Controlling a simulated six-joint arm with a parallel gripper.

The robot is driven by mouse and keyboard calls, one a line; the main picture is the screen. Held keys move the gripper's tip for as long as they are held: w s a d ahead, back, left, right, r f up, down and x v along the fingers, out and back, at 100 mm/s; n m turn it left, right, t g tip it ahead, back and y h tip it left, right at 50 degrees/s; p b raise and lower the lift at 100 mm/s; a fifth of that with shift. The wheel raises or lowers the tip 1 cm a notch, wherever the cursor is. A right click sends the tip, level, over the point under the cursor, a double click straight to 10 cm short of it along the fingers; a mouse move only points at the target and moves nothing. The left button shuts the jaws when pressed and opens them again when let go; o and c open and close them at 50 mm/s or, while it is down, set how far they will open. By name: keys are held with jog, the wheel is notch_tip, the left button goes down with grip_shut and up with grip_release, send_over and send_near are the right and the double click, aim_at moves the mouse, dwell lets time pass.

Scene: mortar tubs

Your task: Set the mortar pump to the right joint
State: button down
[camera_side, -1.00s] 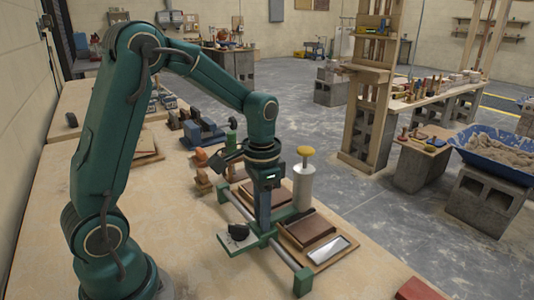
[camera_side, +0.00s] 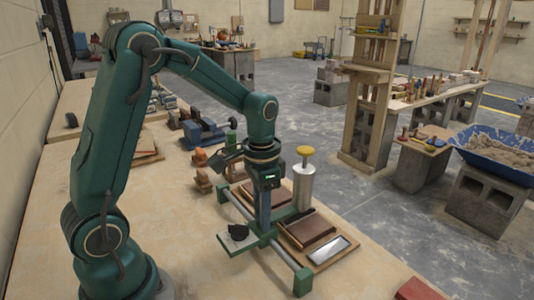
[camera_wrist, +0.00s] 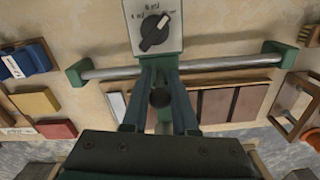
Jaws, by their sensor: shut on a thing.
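The mortar pump has a grey upright cylinder (camera_side: 303,187) with a yellow cap, beside a green carriage on a rail (camera_side: 285,254). A pale dial panel (camera_wrist: 155,25) with a black knob and small volume marks sticks out from the carriage. My gripper (camera_wrist: 160,100) points down over the carriage, with its fingers either side of a dark round-topped handle (camera_wrist: 160,97). It is shut on this handle; the side view hides the grip. Brown bricks (camera_side: 308,229) lie along the rail, and their joints show in part in the wrist view (camera_wrist: 216,105).
A silver plate (camera_side: 329,250) lies near the rail's front end. Green end blocks (camera_side: 302,281) support the rail. Orange and wooden blocks (camera_side: 201,159) and a blue vice (camera_side: 202,131) stand behind.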

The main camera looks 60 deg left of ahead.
jog(key=a, duration=1.3)
jog(key=shift+w+a, duration=0.15)
jog(key=shift+a, duration=0.15)
jog(key=c, duration=0.8)
grip_release()
jog(key=shift+d, duration=0.1)
notch_tip(320, 180, up, 5)
jog(key=shift+r, duration=0.1)
